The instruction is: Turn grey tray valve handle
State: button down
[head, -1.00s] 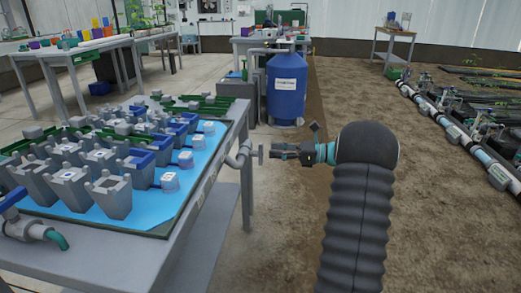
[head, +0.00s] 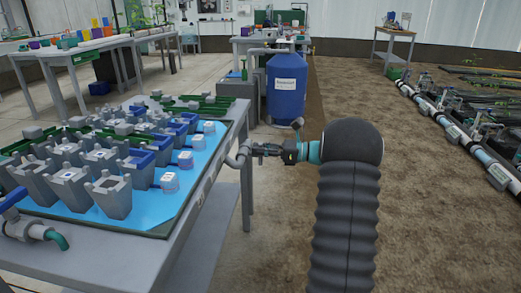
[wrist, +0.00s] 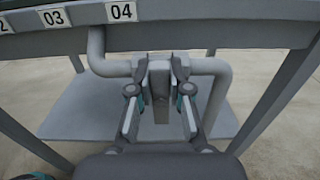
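The grey tray valve handle (wrist: 159,82) shows in the wrist view as an upright grey block on a grey pipe (wrist: 217,95) beneath the table edge, near the label 04. My gripper (wrist: 161,66) has one finger on each side of the handle. The fingers stand apart, with what look like narrow gaps beside the handle; firm contact cannot be made out. In the head view my gripper (head: 258,149) is at the pipe (head: 239,155) on the right edge of the tray table, and it hides most of the handle.
The tray table (head: 205,190) holds several grey pots and a blue tray (head: 195,185). A blue-handled valve (head: 22,228) is at the near left. A blue tank (head: 286,85) stands behind.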

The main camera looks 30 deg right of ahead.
jog(key=shift+f+n+b, duration=0.1)
jog(key=shift+n+b, duration=0.3)
jog(key=n+b, duration=0.2)
jog(key=n, duration=0.1)
jog(key=n+b, duration=0.1)
jog(key=b, duration=0.1)
jog(key=shift+s+a+f+n, duration=0.25)
jog(key=shift+s+n, duration=0.05)
jog(key=shift+s, duration=0.1)
jog(key=n+b, duration=0.4)
jog(key=shift+s+a+f+n, duration=0.2)
jog(key=shift+s+f+n, duration=0.05)
jog(key=shift+f+n, duration=0.05)
jog(key=n+b, duration=0.2)
jog(key=n, duration=0.1)
jog(key=shift+s+f+b, duration=0.1)
jog(key=shift+b, duration=0.2)
jog(key=shift+s+a+f+n, duration=0.1)
jog(key=shift+f+n, duration=0.05)
jog(key=shift+n, duration=0.9)
jog(key=shift+f+n, duration=0.1)
jog(key=shift+n, duration=0.95)
jog(key=c, duration=1.1)
grip_release()
